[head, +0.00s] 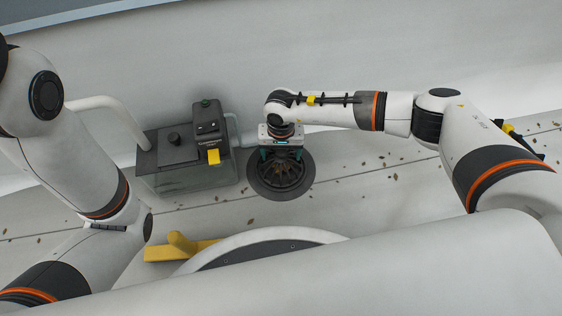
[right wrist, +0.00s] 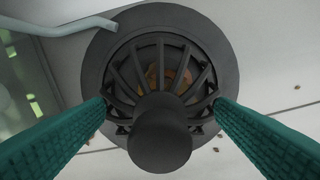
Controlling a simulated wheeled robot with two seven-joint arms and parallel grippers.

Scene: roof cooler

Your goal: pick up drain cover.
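The drain cover (head: 283,176) is a dark round domed grate with ribs and a knob on top, set in a dark ring on the pale roof. In the right wrist view the drain cover (right wrist: 160,85) fills the middle, its knob nearest the camera and brown leaves showing between its ribs. My right gripper (head: 282,153) is right above it, pointing down. Its two green fingers (right wrist: 160,105) are spread wide on either side of the cover; whether they touch it I cannot tell. My left gripper is not in view; only left arm links show.
A dark grey box (head: 185,160) with a black switch unit (head: 207,120) and a yellow tag stands close left of the drain. A pale pipe (head: 110,112) runs into it. Dry leaves (head: 394,177) lie scattered on the roof. The roof to the right of the drain is otherwise clear.

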